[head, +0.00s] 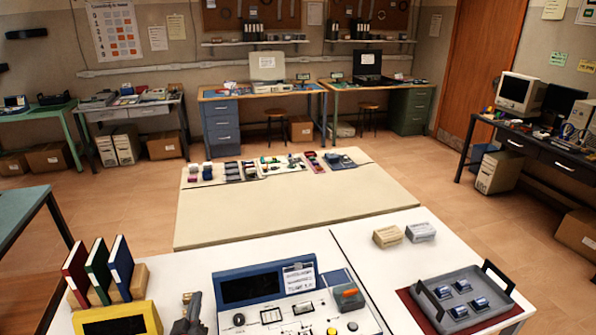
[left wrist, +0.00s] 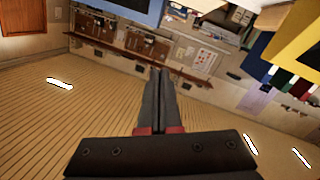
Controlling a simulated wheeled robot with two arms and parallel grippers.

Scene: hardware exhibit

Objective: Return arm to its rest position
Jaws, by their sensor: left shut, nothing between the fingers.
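My left gripper (head: 189,312) shows at the bottom of the head view, between the yellow device (head: 118,320) and the blue-framed console (head: 265,286). In the left wrist view its two dark fingers (left wrist: 158,85) lie together, shut with nothing between them. The wrist view is turned over, with the room tilted behind the fingers. My right gripper is in neither view.
On the white front table (head: 385,285) stand red, green and blue books (head: 98,270) in a wooden holder, two small boxes (head: 405,234), and a grey tray (head: 445,295) holding several small blue parts. A cream table (head: 290,210) stands beyond, its near part bare.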

